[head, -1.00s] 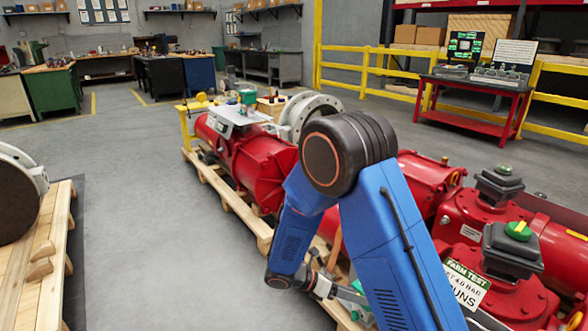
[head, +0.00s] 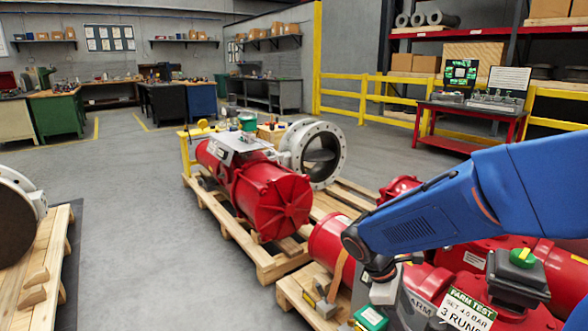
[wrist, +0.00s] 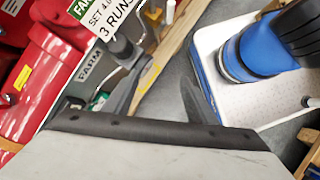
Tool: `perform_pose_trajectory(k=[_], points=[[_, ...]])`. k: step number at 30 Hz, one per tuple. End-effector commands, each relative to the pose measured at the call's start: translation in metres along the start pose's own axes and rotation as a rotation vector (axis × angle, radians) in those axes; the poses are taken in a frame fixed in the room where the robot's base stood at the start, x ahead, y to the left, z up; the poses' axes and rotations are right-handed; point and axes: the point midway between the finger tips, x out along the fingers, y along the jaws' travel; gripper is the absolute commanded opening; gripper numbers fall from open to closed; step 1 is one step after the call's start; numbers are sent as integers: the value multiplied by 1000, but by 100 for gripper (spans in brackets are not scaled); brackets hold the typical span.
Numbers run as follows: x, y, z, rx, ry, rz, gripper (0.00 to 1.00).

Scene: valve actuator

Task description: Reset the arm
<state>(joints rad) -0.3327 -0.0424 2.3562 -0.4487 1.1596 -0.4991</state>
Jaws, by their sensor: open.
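My blue arm (head: 490,200) reaches in from the right edge of the head view, bent low over the red actuators at the front right. Its wrist end points down by a white sign reading "FARM TEST SET 4.0 BAR 3 RUNS" (head: 467,309). In the wrist view my gripper (wrist: 158,97) is open, with two dark fingers apart and nothing seen between them. The sign also shows at the top left of that view (wrist: 105,18). A red actuator (wrist: 50,85) lies left of the fingers. The fingertips cannot be made out in the head view.
A red actuator (head: 270,200) with a grey flanged valve (head: 335,150) lies on a wooden pallet (head: 228,222). Open grey floor (head: 150,240) lies left. A yellow rail (head: 375,75) stands behind.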

Motion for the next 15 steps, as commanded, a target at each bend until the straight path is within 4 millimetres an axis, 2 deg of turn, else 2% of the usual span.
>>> perform_pose_trajectory(k=[3, 15], points=[[-9, -9, 20, 125, 77, -8, 52], [-34, -43, 70, 531, 328, -50, 52]])
